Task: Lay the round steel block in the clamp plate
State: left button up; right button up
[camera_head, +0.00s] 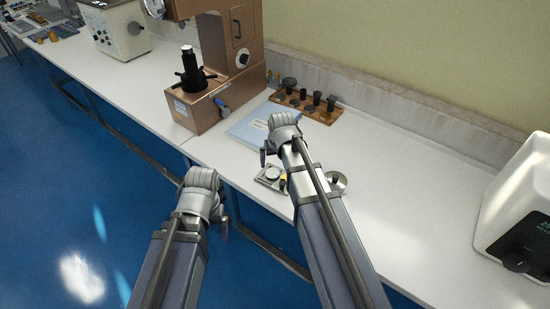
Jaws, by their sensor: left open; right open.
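A small squarish metal plate with a round, pale centre (271,174) lies near the front edge of the bench. It looks like the clamp plate, but I cannot tell whether the round centre is a separate steel block. A round, silvery metal piece with a dark knob (339,182) lies to its right, partly hidden by my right arm. My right gripper (272,162) is open over the bench, above or beside the squarish plate; its fingers are partly hidden. My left gripper (222,218) is open and empty, in front of the bench edge, over the floor.
A copper-coloured hardness tester (215,100) stands at the back left. A light blue book or folder (250,125) lies beside it. A wooden rack (306,107) with several dark pieces stands behind. A white device (520,215) is at right. The bench's right middle is clear.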

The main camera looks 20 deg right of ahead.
pick_arm(q)
notch_tip(320, 180, up, 4)
jog(key=shift+f+p, duration=0.2)
jog(key=shift+p, duration=1.05)
pick_arm(e)
jog(key=v, duration=0.3)
jog(key=shift+s+r, duration=0.1)
jog(key=shift+r, duration=0.25)
